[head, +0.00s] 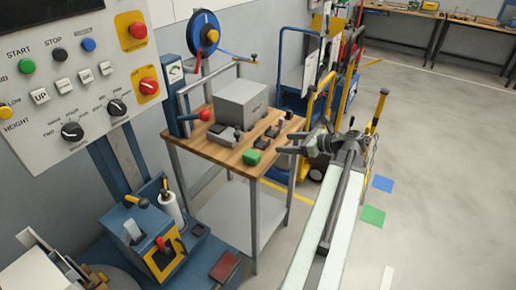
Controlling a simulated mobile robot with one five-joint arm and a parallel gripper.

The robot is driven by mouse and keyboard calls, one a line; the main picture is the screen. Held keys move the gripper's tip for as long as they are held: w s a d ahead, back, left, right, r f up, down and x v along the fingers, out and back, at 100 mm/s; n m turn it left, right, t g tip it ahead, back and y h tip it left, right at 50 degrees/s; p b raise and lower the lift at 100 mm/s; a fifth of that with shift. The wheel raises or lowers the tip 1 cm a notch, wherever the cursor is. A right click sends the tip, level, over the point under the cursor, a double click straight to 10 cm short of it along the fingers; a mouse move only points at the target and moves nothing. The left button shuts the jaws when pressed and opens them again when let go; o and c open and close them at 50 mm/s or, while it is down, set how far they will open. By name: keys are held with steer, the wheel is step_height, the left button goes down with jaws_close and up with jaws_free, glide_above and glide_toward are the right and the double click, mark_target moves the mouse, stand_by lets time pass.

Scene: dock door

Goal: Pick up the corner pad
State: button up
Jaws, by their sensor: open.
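A small green block (251,157), which looks like the corner pad, lies near the front edge of the wooden tabletop (212,143). My gripper (289,143) is at the right edge of the table, to the right of the green block and apart from it. Its dark jaws point left toward the tabletop and are open, with nothing seen between them. The arm behind it reaches up from the lower right. I cannot tell the gripper's exact height above the table.
A grey box (241,103) stands at the back of the tabletop, with several small dark items around it. A red-handled lever device (181,97) stands at its left. A control panel (75,80) fills the upper left. The floor at right is open.

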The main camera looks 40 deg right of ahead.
mark_target(268, 143)
steer(key=b+x, duration=0.1)
steer(key=x, duration=0.2)
steer(key=b+x, duration=0.1)
steer(key=x, duration=0.2)
steer(key=b+x, duration=0.1)
steer(key=x, duration=0.1)
steer(key=shift+w+d+f, duration=0.3)
steer(key=shift+f, duration=0.25)
steer(key=shift+w+a, duration=0.1)
steer(key=shift+w, duration=0.15)
steer(key=shift+r, duration=0.1)
steer(key=c, duration=1.4)
